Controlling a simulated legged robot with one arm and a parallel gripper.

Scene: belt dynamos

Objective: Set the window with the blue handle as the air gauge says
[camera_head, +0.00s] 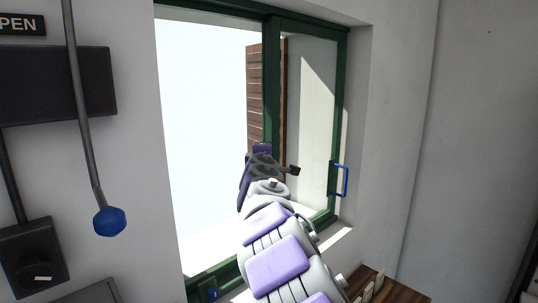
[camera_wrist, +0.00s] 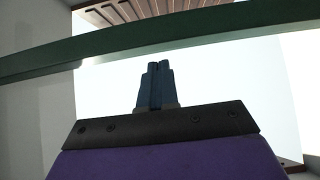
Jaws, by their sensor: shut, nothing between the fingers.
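The window (camera_head: 272,95) has a green frame in the head view. Its right-hand sash carries the blue handle (camera_head: 345,181) on the right stile. The left part shows bright outside; I cannot tell whether glass fills it. My arm reaches up from the bottom to the window's middle, left of the blue handle and apart from it. My gripper shows in the wrist view (camera_wrist: 156,68), its fingers shut and empty, against the bright background with a green bar behind. In the head view its fingertips are hard to make out. No readable air gauge shows.
A dark wall box (camera_head: 32,255) sits below. Wooden furniture (camera_head: 385,288) stands at bottom right. The right wall is bare.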

